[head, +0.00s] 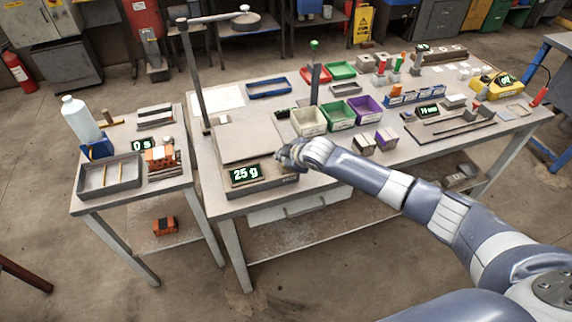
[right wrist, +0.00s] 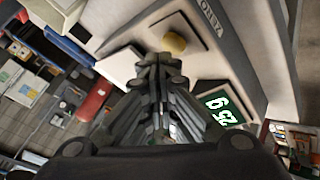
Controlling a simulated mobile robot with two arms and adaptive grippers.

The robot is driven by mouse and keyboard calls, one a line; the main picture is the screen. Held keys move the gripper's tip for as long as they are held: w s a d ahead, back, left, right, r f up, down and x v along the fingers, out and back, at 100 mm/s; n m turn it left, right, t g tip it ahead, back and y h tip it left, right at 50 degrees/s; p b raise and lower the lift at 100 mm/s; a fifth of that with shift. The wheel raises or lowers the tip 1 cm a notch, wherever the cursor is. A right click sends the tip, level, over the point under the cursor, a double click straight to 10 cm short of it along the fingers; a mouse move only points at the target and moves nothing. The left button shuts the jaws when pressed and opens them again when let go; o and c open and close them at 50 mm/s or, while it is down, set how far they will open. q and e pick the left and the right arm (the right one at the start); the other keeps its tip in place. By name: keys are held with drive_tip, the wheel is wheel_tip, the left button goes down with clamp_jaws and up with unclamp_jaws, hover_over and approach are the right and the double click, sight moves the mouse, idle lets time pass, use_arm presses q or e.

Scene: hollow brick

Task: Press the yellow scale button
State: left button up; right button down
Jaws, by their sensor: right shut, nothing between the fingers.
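The scale (head: 232,142) stands on the near left corner of the workbench. Its display (head: 245,174) glows green with "25 g", and the display also shows in the right wrist view (right wrist: 222,108). The yellow scale button (right wrist: 174,42) shows in the right wrist view, on a dark patch beside a "ZERO" label. In the head view my right gripper covers the button. My right gripper (head: 284,155) is shut and empty at the scale's right front. Its fingertips (right wrist: 160,62) appear just short of the button; I cannot tell if they touch. My left gripper is not in view.
Green and purple bins (head: 338,115) stand right of the scale, with small blocks (head: 376,142) before them. A metal post (head: 195,80) rises behind the scale. A side table on the left holds a grey tray (head: 108,176) and a white bottle (head: 80,118).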

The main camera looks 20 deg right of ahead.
drive_tip(key=shift+f, duration=0.55)
idle(0.5)
idle(0.4)
drive_tip(key=shift+r+p, duration=0.7)
drive_tip(key=shift+r, duration=0.1)
wheel_tip(320, 180, up, 5)
drive_tip(key=p, duration=0.5)
idle(0.5)
